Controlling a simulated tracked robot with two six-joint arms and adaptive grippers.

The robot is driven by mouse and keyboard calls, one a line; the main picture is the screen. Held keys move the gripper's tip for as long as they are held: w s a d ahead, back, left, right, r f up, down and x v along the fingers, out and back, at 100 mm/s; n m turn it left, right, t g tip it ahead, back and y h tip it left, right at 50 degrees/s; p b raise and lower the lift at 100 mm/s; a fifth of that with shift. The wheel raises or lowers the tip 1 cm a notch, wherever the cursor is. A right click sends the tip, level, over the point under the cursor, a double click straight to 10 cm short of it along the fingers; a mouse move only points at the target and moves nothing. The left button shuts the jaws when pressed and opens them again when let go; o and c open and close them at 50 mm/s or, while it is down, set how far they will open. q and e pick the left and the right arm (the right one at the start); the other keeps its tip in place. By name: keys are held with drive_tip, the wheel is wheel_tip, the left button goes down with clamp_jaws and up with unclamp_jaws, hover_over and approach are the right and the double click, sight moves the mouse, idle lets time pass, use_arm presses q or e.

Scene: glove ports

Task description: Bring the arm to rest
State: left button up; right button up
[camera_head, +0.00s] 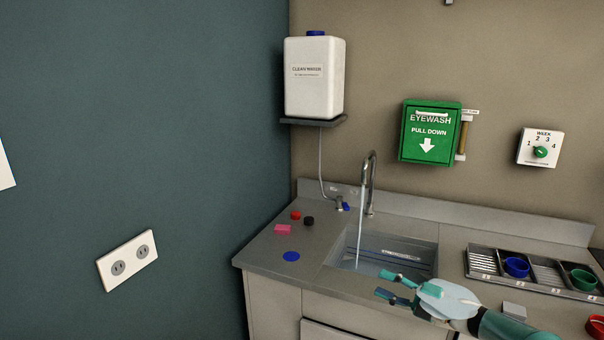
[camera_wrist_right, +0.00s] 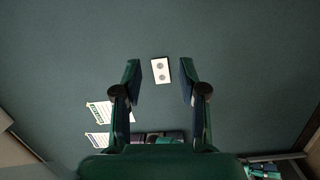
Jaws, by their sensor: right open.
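My right gripper (camera_head: 391,285) comes in from the lower right in the head view, above the front edge of the counter beside the sink (camera_head: 385,262). Its two fingers are spread apart with nothing between them, and they point left. In the right wrist view the open fingers (camera_wrist_right: 161,83) frame the teal wall, with the white double socket plate (camera_wrist_right: 161,71) seen beyond the gap.
The faucet (camera_head: 369,180) runs water into the sink. The green eyewash box (camera_head: 428,133) hangs above.

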drive_tip(key=s+a+f+m+t+h+b, duration=0.1)
drive_tip(key=s+a+f+m+h+b, duration=0.1)
drive_tip(key=a+f+m, duration=0.35)
drive_tip(key=s+a+f+m+t+h+b, duration=0.1)
drive_tip(key=a+f+m+t+h+b, duration=0.1)
drive_tip(key=f+m, duration=0.55)
drive_tip(key=s+a+f+m+g+h, duration=0.3)
drive_tip(key=s+f+m, duration=0.55)
drive_tip(key=f, duration=0.65)
drive_tip(key=s+d+f+m+g+h, duration=0.1)
drive_tip(key=s+f+m+g, duration=0.3)
drive_tip(key=s, duration=1)
drive_tip(key=s+d+f+m+g+h+b, duration=0.1)
drive_tip(key=s+f+m+g+h, duration=0.2)
drive_tip(key=s, duration=1.2)
wheel_tip(320, 180, down, 3)
drive_tip(key=shift+s+f+m+g, duration=0.1)
drive_tip(key=shift+s+m+g, duration=0.1)
drive_tip(key=shift+m+g, duration=0.75)
drive_tip(key=shift+n+g, duration=0.25)
drive_tip(key=shift+n, duration=0.05)
drive_tip(key=shift+c, duration=0.4)
